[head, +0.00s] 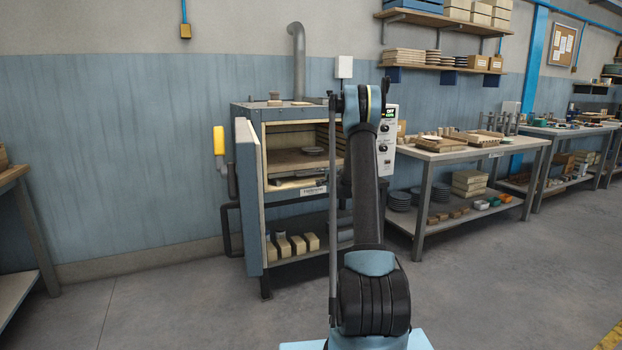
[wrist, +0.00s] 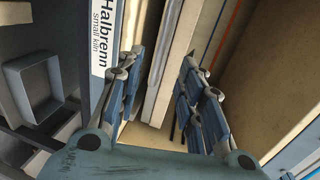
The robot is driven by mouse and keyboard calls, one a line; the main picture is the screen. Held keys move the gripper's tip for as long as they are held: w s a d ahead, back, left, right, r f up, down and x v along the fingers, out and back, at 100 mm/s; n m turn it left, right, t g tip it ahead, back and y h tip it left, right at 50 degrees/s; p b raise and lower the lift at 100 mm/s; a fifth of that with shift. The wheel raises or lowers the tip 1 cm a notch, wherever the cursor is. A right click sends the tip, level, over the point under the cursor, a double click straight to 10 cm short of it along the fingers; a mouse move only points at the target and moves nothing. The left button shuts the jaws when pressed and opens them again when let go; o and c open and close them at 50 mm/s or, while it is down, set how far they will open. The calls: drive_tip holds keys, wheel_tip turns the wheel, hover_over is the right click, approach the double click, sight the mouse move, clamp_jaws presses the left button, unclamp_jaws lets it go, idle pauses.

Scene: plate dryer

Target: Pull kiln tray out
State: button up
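The kiln (head: 262,125) stands against the wall in the head view, its door (head: 250,195) swung open to the left. The brown kiln tray (head: 285,160) lies inside the chamber with a small round plate (head: 313,151) on it. A dark bar (head: 297,181) runs along its front. My gripper (wrist: 162,62) is open in the wrist view, its two blue-grey fingers apart at the kiln's front. A pale strip and a grey edge (wrist: 168,40) lie between them; I cannot tell if the fingers touch it. In the head view my arm largely hides the gripper.
The kiln's name label (wrist: 108,40) is beside one finger in the wrist view. A lower shelf under the chamber holds several pale blocks (head: 298,244). A workbench (head: 455,150) stands to the right of the kiln. The floor (head: 190,310) left of my arm is clear.

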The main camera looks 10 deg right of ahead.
sight(311, 174)
drive_tip(key=x, duration=1.3)
clamp_jaws()
